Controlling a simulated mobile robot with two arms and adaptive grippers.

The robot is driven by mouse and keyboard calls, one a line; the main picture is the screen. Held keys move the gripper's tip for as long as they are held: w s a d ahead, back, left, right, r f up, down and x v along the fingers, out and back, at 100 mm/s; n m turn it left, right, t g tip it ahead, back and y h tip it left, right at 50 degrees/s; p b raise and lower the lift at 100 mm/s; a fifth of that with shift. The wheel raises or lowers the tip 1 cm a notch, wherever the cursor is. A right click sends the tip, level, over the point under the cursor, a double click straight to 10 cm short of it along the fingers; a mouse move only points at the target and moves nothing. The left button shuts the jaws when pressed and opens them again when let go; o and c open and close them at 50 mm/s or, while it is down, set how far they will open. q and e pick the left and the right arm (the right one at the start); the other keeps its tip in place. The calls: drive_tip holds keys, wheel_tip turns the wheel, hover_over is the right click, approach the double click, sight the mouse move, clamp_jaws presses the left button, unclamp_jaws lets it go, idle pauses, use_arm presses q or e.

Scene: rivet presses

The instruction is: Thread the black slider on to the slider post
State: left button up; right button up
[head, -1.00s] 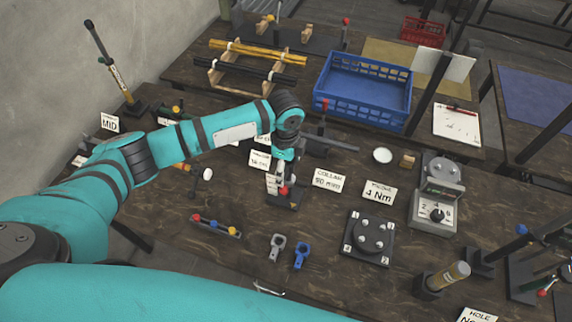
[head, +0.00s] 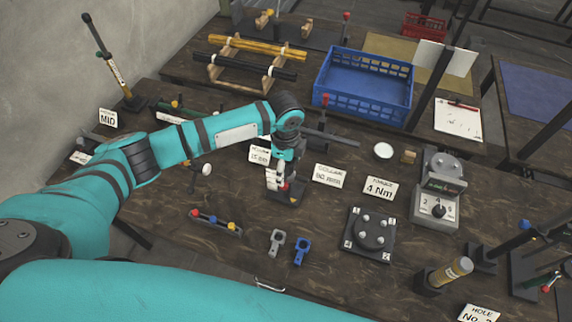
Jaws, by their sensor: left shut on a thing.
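My left gripper (head: 275,182) points down over a small dark stand (head: 288,197) at the middle of the bench. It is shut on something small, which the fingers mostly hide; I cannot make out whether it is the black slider. A red spot shows beside the fingertips. A tall thin post (head: 116,72) with a black upper part and a pale scale leans in the picture at the far left, behind a sign reading MID (head: 108,118). I cannot tell for sure which post is the slider post. My right gripper is not in view.
A blue crate (head: 363,112) and a rod rack (head: 213,79) stand behind. A round-plate fixture (head: 349,247), a grey dial device (head: 436,207), two small clamps and a rail with coloured knobs (head: 217,226) surround the gripper. Signs stand close beside it.

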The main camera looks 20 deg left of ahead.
use_arm(q)
drive_tip(key=shift+f+b, duration=0.75)
drive_tip(key=shift+f, duration=0.75)
drive_tip(key=shift+r, duration=0.1)
drive_tip(key=shift+r+p, duration=1.3)
drive_tip(key=shift+p, duration=0.15)
drive_tip(key=shift+r+p, duration=0.6)
drive_tip(key=shift+r, duration=1.75)
drive_tip(key=shift+f+b, duration=1.8)
drive_tip(key=shift+f, duration=1.9)
drive_tip(key=o, duration=1)
